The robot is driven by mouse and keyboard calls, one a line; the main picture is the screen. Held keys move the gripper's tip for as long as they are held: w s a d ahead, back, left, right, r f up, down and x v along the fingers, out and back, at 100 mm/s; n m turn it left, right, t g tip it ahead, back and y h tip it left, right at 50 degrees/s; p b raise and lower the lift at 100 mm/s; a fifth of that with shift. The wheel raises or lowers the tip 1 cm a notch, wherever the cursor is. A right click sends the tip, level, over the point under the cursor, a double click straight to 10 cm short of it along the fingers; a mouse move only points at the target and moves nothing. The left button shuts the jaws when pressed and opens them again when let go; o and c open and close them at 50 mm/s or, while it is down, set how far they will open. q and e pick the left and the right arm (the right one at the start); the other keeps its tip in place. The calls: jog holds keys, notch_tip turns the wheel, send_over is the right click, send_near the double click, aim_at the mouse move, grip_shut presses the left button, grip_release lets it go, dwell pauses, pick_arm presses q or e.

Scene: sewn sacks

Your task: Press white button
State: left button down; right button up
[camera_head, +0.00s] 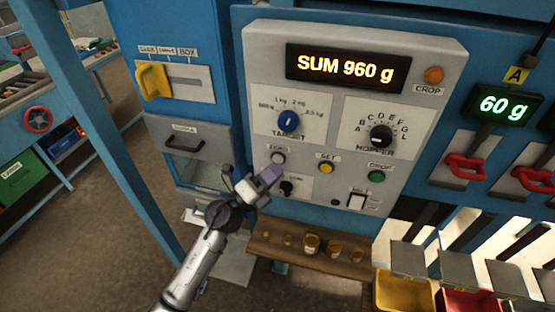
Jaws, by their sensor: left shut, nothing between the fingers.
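The white button (278,157) is a small round pale knob on the left side of the grey control panel (330,120), under a small label. The button stays visible above the tips. I cannot tell whether the tips touch the panel. My right gripper is not in view.
The yellow button (326,167), green button (380,169), blue dial (288,121) and black dial (381,135) are nearby. The display (347,68) reads SUM 960 g. Below, a wooden shelf (265,246) holds several brass weights.

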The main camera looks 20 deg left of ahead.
pick_arm(q)
jog(key=shift+w, duration=0.15)
jog(key=shift+w, duration=0.3)
dwell(0.3)
